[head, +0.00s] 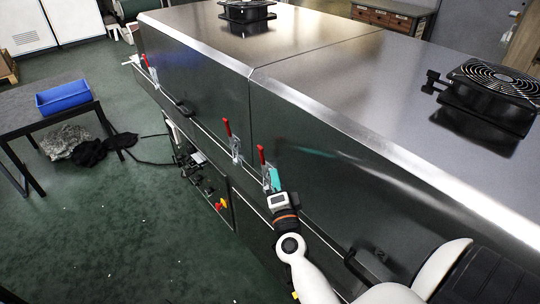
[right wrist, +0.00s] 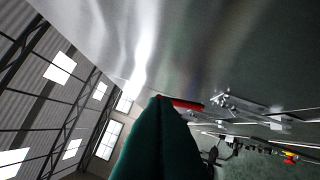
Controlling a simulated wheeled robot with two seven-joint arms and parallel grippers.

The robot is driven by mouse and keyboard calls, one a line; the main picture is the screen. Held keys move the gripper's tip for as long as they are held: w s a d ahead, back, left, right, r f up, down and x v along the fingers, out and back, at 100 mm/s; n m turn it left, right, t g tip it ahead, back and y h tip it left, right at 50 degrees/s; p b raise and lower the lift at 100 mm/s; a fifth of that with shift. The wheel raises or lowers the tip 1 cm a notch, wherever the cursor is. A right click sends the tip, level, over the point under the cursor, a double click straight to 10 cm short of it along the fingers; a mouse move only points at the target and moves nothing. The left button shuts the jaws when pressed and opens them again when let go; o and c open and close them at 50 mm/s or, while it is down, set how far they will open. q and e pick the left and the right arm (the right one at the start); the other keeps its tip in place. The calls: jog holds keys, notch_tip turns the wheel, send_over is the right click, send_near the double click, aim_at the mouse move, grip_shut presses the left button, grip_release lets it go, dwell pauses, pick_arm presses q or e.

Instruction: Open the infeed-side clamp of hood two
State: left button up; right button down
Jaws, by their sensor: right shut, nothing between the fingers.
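Hood two (head: 330,185) is the near steel hood, with a faint "2" low on its front. A toggle clamp with a red handle (head: 261,154) sits on its front near the seam, and the handle stands upright. My right gripper (head: 272,178) is shut and empty, its teal fingers right at this clamp. Whether they touch it I cannot tell. In the right wrist view the teal fingers (right wrist: 158,140) fill the lower middle and partly cover a red handle (right wrist: 186,104), with metal clamp parts (right wrist: 250,110) beside it. My left gripper is not in view.
The other hood (head: 195,75) has a similar upright red-handled clamp (head: 228,128) just left of the seam and another (head: 145,63) farther off. Black handles (head: 183,109) stick out from the fronts. A control panel (head: 215,195) sits below. Green floor at left is mostly open.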

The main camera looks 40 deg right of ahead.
jog(key=r+p, duration=0.1)
jog(key=r, duration=0.1)
send_over(263, 161)
jog(key=s, duration=0.2)
jog(key=shift+d+f, duration=0.2)
jog(key=shift+d, duration=0.1)
jog(key=shift+w, duration=0.1)
